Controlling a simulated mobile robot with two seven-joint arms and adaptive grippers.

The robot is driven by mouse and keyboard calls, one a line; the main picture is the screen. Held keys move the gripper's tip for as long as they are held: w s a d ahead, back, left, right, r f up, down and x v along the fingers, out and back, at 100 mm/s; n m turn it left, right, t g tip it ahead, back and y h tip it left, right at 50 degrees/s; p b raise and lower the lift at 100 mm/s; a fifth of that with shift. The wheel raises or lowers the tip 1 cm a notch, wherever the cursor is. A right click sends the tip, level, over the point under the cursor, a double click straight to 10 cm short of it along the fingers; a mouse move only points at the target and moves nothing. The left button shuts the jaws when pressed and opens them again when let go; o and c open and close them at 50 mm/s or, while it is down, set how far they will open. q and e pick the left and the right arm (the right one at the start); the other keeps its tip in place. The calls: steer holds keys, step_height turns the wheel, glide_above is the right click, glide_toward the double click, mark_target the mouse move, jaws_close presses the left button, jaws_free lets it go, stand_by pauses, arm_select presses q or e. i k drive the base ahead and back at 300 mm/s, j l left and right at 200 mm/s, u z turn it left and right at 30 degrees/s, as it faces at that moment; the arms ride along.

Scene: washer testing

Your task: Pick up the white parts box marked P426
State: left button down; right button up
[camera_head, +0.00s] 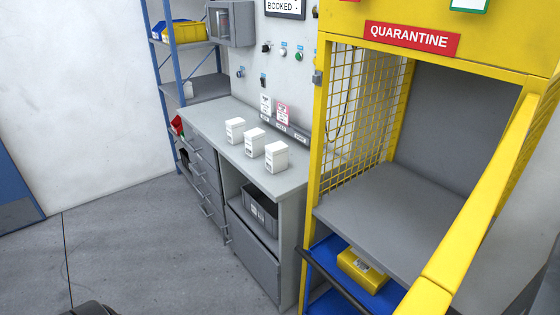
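Three small white boxes stand upright in a slanting row on the grey workbench (205,117). The left box (235,130) is farthest, the middle box (255,142) is beside it, and the right box (276,157) is nearest. Each has small dark print on its front, too small to read, so I cannot tell which is marked P426. The boxes stand apart from my arms. Neither of my grippers is in view.
A yellow quarantine cage (319,140) with an empty grey shelf (385,215) stands at the right, close to the bench. A yellow case (361,271) sits below on a blue shelf. Blue-framed shelving (167,85) stands behind. The floor (140,245) left of the bench is clear.

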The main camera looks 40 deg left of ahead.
mark_target(276, 153)
steer(key=j+u, duration=0.1)
steer(key=j, duration=0.3)
steer(key=i+j+u, duration=0.1)
steer(key=j, duration=0.3)
steer(key=i+j+u, duration=0.1)
steer(key=j, duration=0.3)
steer(key=i+j+u, duration=0.1)
steer(key=j, duration=0.3)
steer(key=i, duration=0.05)
